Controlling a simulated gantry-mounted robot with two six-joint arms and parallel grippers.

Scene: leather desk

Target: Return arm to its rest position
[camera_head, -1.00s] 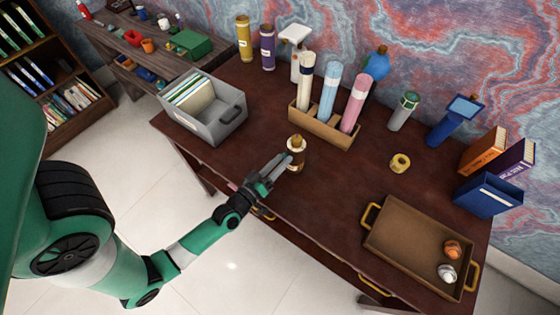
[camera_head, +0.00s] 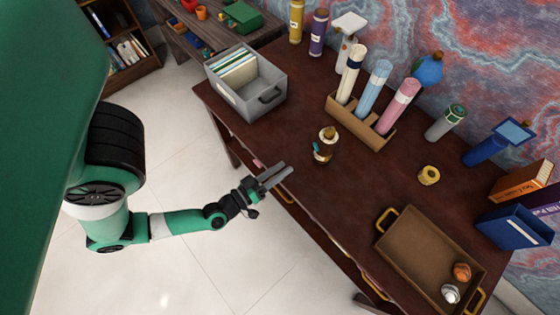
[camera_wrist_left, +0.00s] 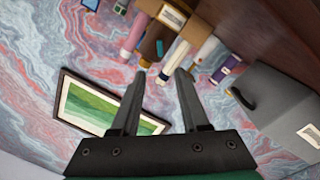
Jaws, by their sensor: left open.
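My left gripper (camera_head: 278,175) is open and empty at the front edge of the dark red-brown desk (camera_head: 300,200). In the left wrist view its two fingers (camera_wrist_left: 157,95) stand apart with nothing held between them. A small brown and gold bottle (camera_head: 325,146) stands upright on the desk, beyond the fingertips and apart from them. My left arm reaches in from the left over the pale floor. My right gripper is not in view.
A grey file box (camera_head: 272,105) stands at the desk's left end. A cardboard holder (camera_head: 345,118) with rolled tubes is behind the bottle. A brown tray (camera_head: 415,262) lies at the right, and a yellow tape roll (camera_head: 428,175) behind it. The floor at front left is clear.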

